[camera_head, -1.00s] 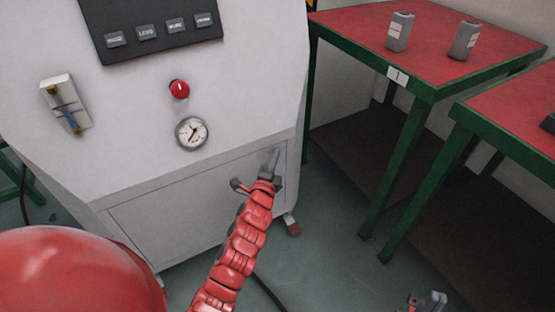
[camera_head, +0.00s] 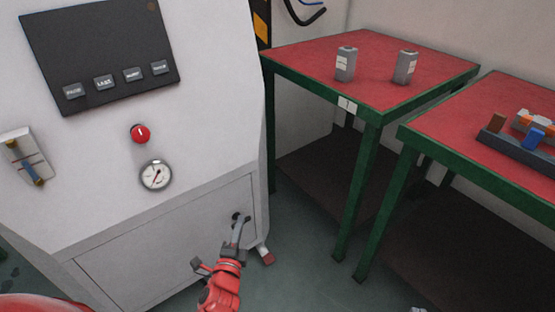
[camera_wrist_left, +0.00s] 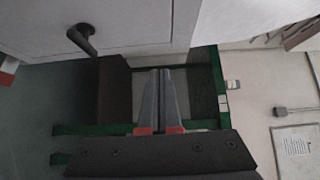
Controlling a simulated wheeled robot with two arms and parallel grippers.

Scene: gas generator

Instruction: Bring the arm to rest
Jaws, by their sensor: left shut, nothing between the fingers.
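My left gripper (camera_head: 240,228) is in front of the lower panel of the white generator cabinet (camera_head: 205,160), at the end of my red arm. Its grey fingers are together with nothing between them. In the left wrist view the gripper (camera_wrist_left: 161,72) also shows shut and empty, pointing towards a table's green frame. A black door handle (camera_wrist_left: 82,38) shows left of the fingers, apart from them. In the head view, the fingertips overlap the handle area, so the gap is hard to judge. Only a sliver of what seems my right gripper (camera_head: 418,309) shows at the bottom edge.
The cabinet carries a red knob (camera_head: 140,134), a gauge (camera_head: 156,174) and a dark button panel (camera_head: 102,58). A red-topped table (camera_head: 310,62) holds two grey canisters. A second table (camera_head: 445,122) at right holds a dark tray (camera_head: 520,147). Floor between is open.

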